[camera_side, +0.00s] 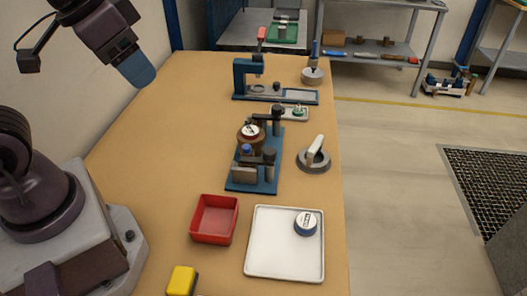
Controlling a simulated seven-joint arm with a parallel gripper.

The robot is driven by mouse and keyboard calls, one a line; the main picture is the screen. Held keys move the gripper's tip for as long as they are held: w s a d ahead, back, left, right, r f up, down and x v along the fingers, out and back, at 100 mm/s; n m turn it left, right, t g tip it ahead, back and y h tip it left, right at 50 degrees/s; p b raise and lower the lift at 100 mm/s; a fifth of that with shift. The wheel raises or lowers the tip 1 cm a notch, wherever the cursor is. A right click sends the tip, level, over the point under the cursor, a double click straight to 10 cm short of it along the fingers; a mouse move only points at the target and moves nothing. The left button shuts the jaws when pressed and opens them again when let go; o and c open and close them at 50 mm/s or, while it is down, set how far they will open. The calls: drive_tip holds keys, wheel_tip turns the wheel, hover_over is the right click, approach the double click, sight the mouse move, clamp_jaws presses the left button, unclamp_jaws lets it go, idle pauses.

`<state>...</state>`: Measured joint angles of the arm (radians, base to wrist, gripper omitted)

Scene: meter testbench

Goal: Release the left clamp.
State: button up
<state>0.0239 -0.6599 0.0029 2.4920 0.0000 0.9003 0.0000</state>
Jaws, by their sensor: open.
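A blue fixture base (240,184) sits mid-table. It carries a round brown-sided meter (250,134) with a white dial face. One dark clamp with a black knob (277,111) stands at the far side of the meter. Another dark clamp with a black knob (269,155) stands at the near side. The picture does not settle which is the left clamp, and whether either arm presses on the meter is too small to tell. My gripper (140,76) is open and empty, with blue fingertips, high at the upper left, well away from the fixture.
A red bin (204,239) and a white tray (268,267) holding a round meter (305,224) lie in front. A grey round stand with a white handle (314,156) is right of the fixture. A blue press (240,78) stands behind. The table's left is clear.

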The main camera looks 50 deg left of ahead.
drive_tip(key=w+d+f+m+g, duration=0.1)
drive_tip(key=w+f+g, duration=0.15)
drive_tip(key=w, duration=0.25)
drive_tip(key=w+d+f+m+g, duration=0.1)
drive_tip(key=w+d+f, duration=0.1)
drive_tip(key=w+f, duration=0.3)
drive_tip(key=m, duration=0.5)
hover_over(270, 151)
wheel_tip(270, 151, down, 5)
drive_tip(key=shift+g, duration=0.45)
wheel_tip(270, 151, down, 13)
drive_tip(key=shift+r, duration=0.1)
drive_tip(key=c, duration=0.9)
